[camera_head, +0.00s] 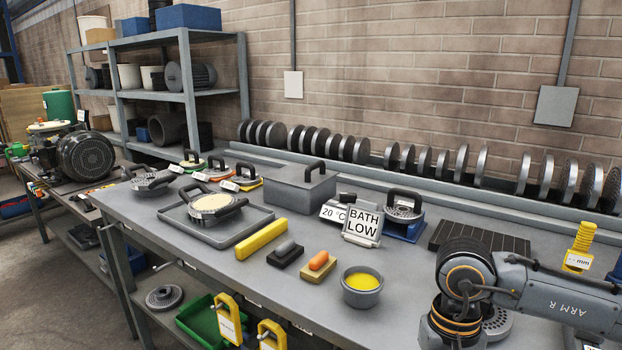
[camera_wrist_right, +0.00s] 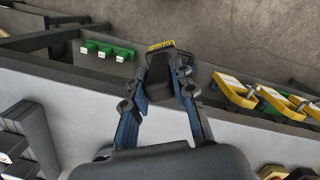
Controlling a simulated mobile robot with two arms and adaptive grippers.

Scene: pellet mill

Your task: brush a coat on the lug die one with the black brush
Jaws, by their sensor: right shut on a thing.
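The dark block with a rounded grey grip (camera_head: 287,252) that looks like the black brush lies on the bench. Several dies with black handles are in view: one on the grey tray (camera_head: 247,233), a pale-topped die (camera_head: 213,204); one at the bench's left end (camera_head: 150,180); one on a blue stand (camera_head: 403,209). I cannot tell which is lug die one. My right gripper (camera_wrist_right: 160,66) is shut on a dark piece with a yellow lettered edge (camera_wrist_right: 161,45); its kind is unclear. The head view shows my right arm but not this gripper. My left gripper is not in view.
A bowl of yellow liquid (camera_head: 361,287), a tan block with an orange grip (camera_head: 319,266) and a yellow bar (camera_head: 262,239) stand near the front edge. Discs line the back.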

